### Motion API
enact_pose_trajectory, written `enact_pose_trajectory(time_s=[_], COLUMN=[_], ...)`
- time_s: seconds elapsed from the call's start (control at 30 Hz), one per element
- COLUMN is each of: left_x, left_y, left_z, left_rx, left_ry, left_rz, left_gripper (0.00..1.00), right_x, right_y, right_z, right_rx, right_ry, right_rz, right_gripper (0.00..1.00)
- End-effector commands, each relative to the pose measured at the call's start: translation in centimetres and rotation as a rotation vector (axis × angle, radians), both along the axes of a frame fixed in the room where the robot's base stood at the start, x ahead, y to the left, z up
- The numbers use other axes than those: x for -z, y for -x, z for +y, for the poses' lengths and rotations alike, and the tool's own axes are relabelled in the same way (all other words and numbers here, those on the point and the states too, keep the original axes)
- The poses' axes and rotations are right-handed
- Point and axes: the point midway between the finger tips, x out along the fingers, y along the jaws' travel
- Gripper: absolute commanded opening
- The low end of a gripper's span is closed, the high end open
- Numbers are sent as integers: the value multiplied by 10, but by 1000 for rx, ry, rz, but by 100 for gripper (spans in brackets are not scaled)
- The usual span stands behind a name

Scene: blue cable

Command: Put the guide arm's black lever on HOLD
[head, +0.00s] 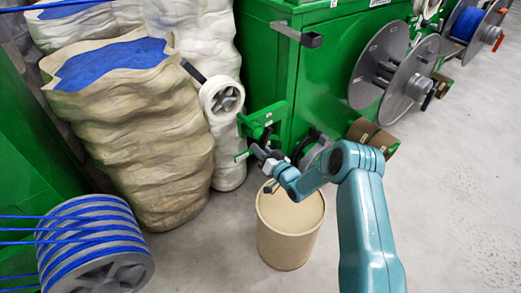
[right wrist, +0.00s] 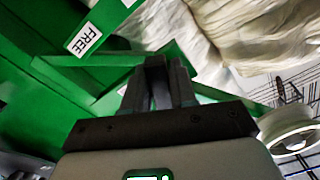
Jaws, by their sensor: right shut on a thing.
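The green guide arm (head: 262,117) sticks out from the front of the green machine. My right gripper (head: 258,152) is at the lower part of this guide arm. In the right wrist view my right gripper (right wrist: 157,75) has its dark fingers close together and shut, against the green metal. What they grip is mostly hidden between them; it appears to be the black lever, but its shape cannot be made out. A white FREE label (right wrist: 83,40) is on the green plate up and left of the fingers. No HOLD label is readable. My left gripper is not in view.
A tan drum (head: 288,230) stands below my right gripper. A white roll (head: 222,98) is left of the guide arm, beside tall beige sacks (head: 135,140). A blue cable reel (head: 95,250) is at lower left.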

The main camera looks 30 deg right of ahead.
Motion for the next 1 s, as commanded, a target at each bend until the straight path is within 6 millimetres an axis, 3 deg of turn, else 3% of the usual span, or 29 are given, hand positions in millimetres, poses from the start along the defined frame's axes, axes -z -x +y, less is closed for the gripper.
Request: enact_pose_trajectory(time_s=[0.03, 0.1, 0.47, 0.57, 1.0], left_x=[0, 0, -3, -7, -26], left_y=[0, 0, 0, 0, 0], left_z=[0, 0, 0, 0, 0], left_rx=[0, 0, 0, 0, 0], left_ry=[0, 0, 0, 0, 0], left_rz=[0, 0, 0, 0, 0], left_gripper=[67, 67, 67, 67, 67], right_x=[1, 1, 0, -1, -1], right_y=[0, 0, 7, 23, 134], right_z=[2, 2, -1, -2, -11], right_rx=[-3, -3, 0, 0, 2], right_ry=[-6, -5, -3, -3, -5], right_rz=[2, 1, 2, 5, 5], right_gripper=[33, 47, 47, 47, 47])
